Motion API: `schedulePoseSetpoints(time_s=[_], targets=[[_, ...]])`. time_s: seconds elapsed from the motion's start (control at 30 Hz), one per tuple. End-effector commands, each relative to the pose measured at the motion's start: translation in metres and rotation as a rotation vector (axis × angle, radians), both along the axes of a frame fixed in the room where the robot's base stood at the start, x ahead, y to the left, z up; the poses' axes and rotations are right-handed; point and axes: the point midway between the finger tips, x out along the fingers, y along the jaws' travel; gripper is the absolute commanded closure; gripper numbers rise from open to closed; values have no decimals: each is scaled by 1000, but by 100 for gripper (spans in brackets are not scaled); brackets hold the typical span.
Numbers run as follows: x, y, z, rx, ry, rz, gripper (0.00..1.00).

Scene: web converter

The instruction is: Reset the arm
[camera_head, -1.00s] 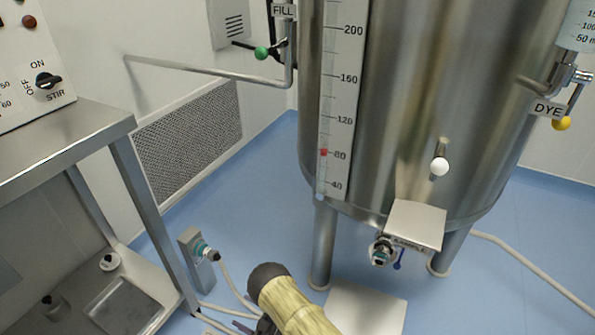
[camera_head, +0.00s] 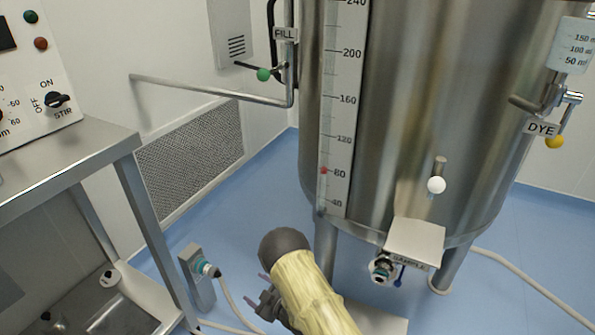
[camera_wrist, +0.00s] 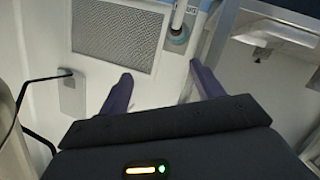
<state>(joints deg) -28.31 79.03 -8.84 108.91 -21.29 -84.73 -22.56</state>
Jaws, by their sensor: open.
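My gripper (camera_wrist: 160,86) shows in the wrist view with its two purple fingers spread apart and nothing between them. In the head view my gripper (camera_head: 265,288) is partly hidden behind my yellow-sleeved forearm at the bottom centre.
The steel tank has a level gauge (camera_head: 341,110), a FILL valve with a green knob (camera_head: 263,74), a DYE valve with a yellow knob (camera_head: 555,142) and a SAMPLE outlet (camera_head: 381,268). A steel bench (camera_head: 75,160) with a STIR switch (camera_head: 57,100) stands left. Blue floor (camera_head: 240,225) lies between.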

Motion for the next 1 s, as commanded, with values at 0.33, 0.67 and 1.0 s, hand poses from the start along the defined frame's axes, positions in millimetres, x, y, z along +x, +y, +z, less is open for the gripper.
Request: schedulePoseSetpoints(time_s=[0.33, 0.67, 1.0], targets=[[46, -75, 91, -102, 223, -296, 34], [25, -156, 169, -140, 476, -565, 34], [-53, -227, 239, -133, 760, -816, 34]])
